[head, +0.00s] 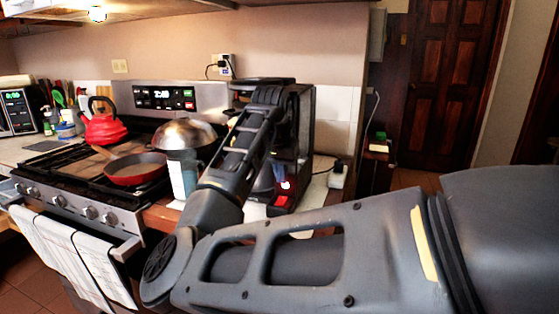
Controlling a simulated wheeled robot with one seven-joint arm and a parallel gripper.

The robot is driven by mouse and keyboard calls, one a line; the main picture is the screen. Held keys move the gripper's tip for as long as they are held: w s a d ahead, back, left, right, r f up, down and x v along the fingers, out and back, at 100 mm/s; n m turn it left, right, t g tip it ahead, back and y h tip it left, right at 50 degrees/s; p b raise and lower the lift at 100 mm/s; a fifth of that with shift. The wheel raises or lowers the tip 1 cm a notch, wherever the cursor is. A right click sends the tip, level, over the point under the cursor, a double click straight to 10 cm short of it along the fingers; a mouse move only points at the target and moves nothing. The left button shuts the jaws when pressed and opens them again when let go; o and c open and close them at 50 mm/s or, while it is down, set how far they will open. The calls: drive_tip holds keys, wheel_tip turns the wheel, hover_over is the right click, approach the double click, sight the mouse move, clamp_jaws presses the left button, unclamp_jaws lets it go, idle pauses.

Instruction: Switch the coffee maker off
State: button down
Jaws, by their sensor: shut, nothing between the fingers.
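The black coffee maker (305,120) stands on the counter to the right of the stove, in the middle of the head view. My arm crosses in front of it and covers much of its front and left side. My forearm rises from the elbow at lower left up to the front of the coffee maker. The fingers of my gripper cannot be made out behind my arm, so contact with the coffee maker cannot be told.
A stove to the left holds a red kettle (104,126), a red pan (136,170) and a domed metal lid (184,134). A white plug block (337,176) with a cord sits right of the coffee maker. Towels (72,252) hang from the oven handle.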

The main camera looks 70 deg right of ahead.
sight(284, 198)
drive_tip(key=shift+a+x, duration=0.2)
drive_tip(key=shift+x, duration=1.15)
drive_tip(key=shift+a+x, duration=0.15)
drive_tip(key=shift+x, duration=1.15)
drive_tip(key=shift+f, duration=0.15)
